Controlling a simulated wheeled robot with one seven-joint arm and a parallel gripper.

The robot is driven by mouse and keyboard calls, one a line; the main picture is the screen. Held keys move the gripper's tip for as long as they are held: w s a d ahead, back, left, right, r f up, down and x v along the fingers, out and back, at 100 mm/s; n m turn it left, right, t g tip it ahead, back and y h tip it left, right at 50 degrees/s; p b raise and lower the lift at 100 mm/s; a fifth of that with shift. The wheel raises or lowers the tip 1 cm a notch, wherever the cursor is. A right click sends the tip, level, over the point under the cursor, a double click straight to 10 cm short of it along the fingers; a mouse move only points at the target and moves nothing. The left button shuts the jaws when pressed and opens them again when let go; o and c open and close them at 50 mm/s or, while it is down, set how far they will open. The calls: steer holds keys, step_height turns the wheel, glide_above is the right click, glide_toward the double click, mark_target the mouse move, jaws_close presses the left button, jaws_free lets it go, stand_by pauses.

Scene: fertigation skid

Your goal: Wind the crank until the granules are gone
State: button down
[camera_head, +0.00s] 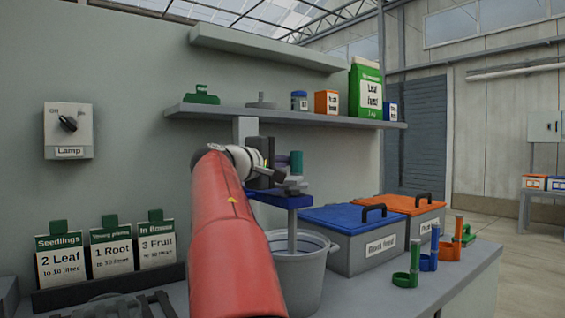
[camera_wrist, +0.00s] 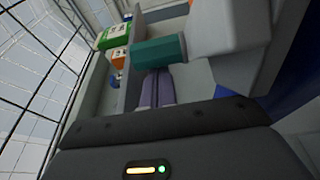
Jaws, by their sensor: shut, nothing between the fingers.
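The crank's teal grip (camera_head: 296,162) stands upright on a grey head above a blue bracket (camera_head: 280,199). A shaft (camera_head: 292,232) runs from the bracket down into a grey bucket (camera_head: 300,275). My gripper (camera_head: 278,173) is beside the crank, just left of the grip in the head view. In the wrist view, my gripper's fingers (camera_wrist: 156,88) are together and empty, and the teal grip (camera_wrist: 160,51) lies across just beyond their tips. I cannot tell whether they touch it. The bucket's inside is mostly hidden, and no granules show.
A shelf (camera_head: 250,115) with tubs and packets runs above. Two lidded bins, blue (camera_head: 350,217) and orange (camera_head: 403,204), stand right of the bucket. Small coloured scoops (camera_head: 408,270) stand at the bench's right. Three signs (camera_head: 110,250) and a lamp switch (camera_head: 68,128) are at left.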

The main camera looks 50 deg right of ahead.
stand_by(0.3)
steer(key=a+b, duration=0.1)
steer(key=a, duration=0.7)
steer(key=shift+s, duration=0.15)
steer(key=shift+d, duration=0.1)
